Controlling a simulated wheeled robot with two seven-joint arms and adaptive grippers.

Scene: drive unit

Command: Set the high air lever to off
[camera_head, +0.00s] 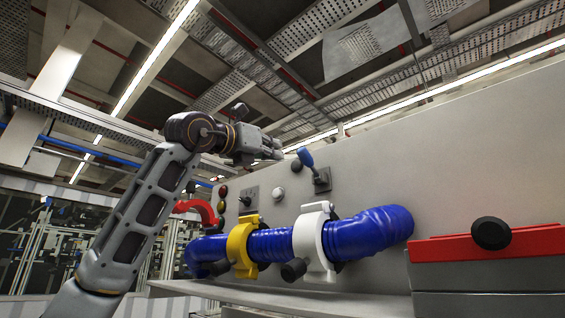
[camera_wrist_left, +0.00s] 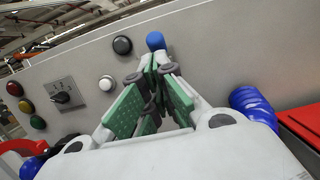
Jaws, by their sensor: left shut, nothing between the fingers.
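The air lever, a blue-tipped handle (camera_head: 306,158) on a small grey plate, sticks out of the grey panel in the head view and leans up and to the left. In the left wrist view its blue tip (camera_wrist_left: 155,41) shows just beyond the fingertips; the rest is hidden behind the fingers. My left gripper (camera_head: 277,150) is shut and empty, a little left of the blue tip. In the left wrist view its green-padded fingers (camera_wrist_left: 154,76) come together in front of the lever; I cannot tell whether they touch it. My right gripper is not in view.
A black button (camera_wrist_left: 122,45), a white button (camera_head: 278,194) and a switch plate (camera_head: 249,198) sit left of the lever. Below runs a blue hose (camera_head: 367,232) with yellow (camera_head: 241,246) and white (camera_head: 310,243) clamps. A red-topped box (camera_head: 487,245) stands at right.

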